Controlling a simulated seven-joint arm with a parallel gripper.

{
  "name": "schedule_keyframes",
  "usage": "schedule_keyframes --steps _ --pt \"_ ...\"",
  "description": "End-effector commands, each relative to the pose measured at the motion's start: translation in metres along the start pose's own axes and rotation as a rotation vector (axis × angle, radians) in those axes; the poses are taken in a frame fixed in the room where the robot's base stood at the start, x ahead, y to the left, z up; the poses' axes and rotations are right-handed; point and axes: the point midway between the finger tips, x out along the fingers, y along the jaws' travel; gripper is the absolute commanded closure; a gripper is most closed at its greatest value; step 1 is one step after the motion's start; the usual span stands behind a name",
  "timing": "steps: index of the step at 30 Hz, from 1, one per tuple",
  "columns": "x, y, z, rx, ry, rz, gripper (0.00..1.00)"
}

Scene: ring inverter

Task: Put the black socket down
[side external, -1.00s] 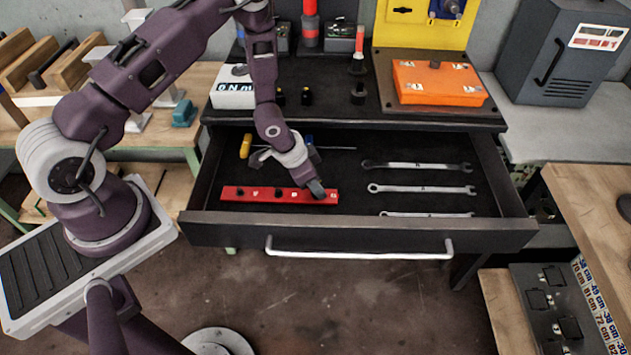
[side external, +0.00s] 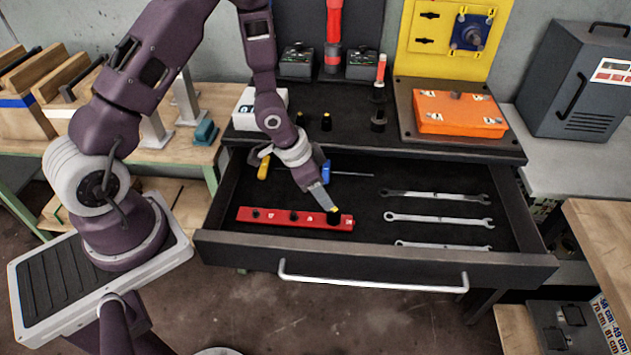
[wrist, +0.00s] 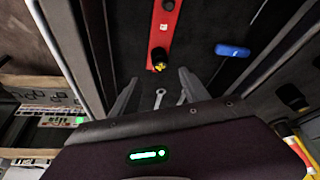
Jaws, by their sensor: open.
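A black socket (side external: 334,217) with a yellow top sits at the right end of the red socket rail (side external: 275,221) in the open drawer. The socket (wrist: 159,56) also shows in the wrist view, at the near end of the red rail (wrist: 167,20). My gripper (side external: 327,208) is just above the socket in the side view.
Several wrenches (side external: 438,220) lie at the right of the drawer. Yellow-handled (side external: 264,168) and blue-handled (side external: 326,172) tools lie behind the rail. Other black sockets (side external: 327,121) and an orange box (side external: 459,113) stand on the top. The drawer front (side external: 375,262) rises before the rail.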

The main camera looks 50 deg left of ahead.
Motion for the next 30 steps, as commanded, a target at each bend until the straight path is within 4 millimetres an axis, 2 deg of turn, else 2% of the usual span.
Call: schedule_keyframes --steps 1,4,11,14,17,18,20,21,24,27,30 --pt "-0.012 -0.001 -0.001 -0.002 0.003 -0.003 0.47" --pt "-0.030 -0.001 -0.001 -0.002 0.002 -0.001 0.47" --pt "-0.043 0.000 0.000 0.000 -0.001 -0.002 0.47" --pt "-0.059 -0.006 -0.007 0.000 -0.001 -0.043 0.47" --pt "-0.109 -0.018 -0.021 -0.024 -0.004 -0.150 0.47" --pt "-0.137 -0.019 -0.024 -0.045 -0.006 -0.197 0.47" --pt "-0.179 -0.016 -0.025 -0.089 -0.002 -0.255 0.47" --pt "-0.208 -0.011 -0.022 -0.124 0.005 -0.283 0.47" --pt "-0.273 0.017 -0.004 -0.219 0.032 -0.308 0.47" --pt "-0.318 0.053 0.024 -0.296 0.065 -0.271 0.47" --pt "-0.342 0.084 0.049 -0.338 0.087 -0.215 0.47"
